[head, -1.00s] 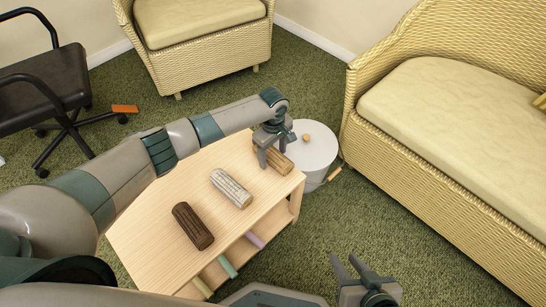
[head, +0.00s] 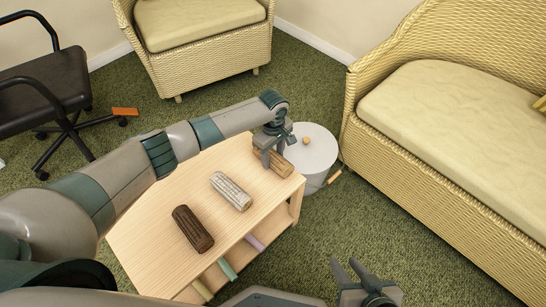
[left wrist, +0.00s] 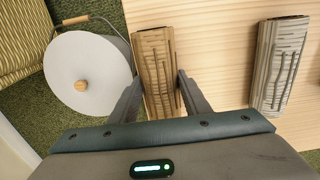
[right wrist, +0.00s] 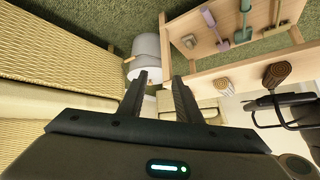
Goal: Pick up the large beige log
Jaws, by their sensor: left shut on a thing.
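The beige log (head: 284,166) lies at the right end of the light wooden table, partly hidden in the head view by my left gripper (head: 273,157). In the left wrist view the log (left wrist: 157,62) shows ridged tan bark and sits between the two fingers. My left gripper is shut on it, one finger on each side. The log appears to be still at the tabletop; I see no clear gap under it. My right gripper (head: 348,270) is open and empty, low at the front, away from the table.
A pale grey log (head: 231,189) and a dark brown log (head: 193,228) lie on the table (head: 150,223). A lidded white bucket (head: 318,150) stands close by the table's right end. A wicker sofa (head: 440,130) is at right, an armchair (head: 200,50) behind, an office chair (head: 45,85) at left.

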